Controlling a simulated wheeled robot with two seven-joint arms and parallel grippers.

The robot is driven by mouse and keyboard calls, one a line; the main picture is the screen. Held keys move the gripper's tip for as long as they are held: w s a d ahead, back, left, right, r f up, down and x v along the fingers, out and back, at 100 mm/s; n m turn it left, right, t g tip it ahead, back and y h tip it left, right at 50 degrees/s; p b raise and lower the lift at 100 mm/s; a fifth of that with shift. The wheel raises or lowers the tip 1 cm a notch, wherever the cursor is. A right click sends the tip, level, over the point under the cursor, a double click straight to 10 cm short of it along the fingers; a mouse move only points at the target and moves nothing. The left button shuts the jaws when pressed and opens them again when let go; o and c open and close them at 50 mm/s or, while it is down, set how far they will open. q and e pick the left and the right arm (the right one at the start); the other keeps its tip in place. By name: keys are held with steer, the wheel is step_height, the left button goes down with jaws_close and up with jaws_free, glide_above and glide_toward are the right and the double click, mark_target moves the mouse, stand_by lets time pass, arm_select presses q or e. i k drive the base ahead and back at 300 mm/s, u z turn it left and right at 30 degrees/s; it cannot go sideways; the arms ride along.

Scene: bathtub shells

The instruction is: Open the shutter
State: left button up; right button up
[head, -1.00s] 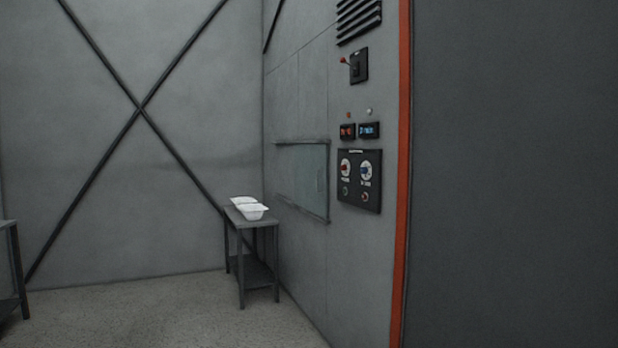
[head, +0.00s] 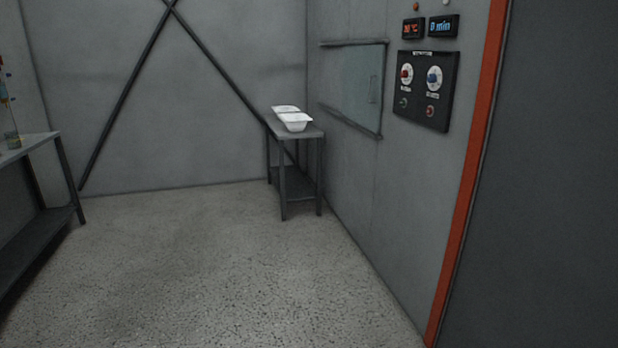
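The shutter (head: 350,85) is a pale grey-green panel set in the grey wall on the right, between an upper and a lower rail. A small upright handle (head: 373,89) sits near its right edge. The panel appears to cover the opening between the rails. Neither of my grippers shows in the head view.
Another table (head: 38,143) with bottles is at the left edge. The floor (head: 220,270) between is clear.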

mark_target(363, 67)
steer(key=u, duration=0.3)
steer(key=i, duration=2.3)
steer(key=z, duration=0.25)
steer(key=i, duration=1.85)
steer(key=z, duration=0.35)
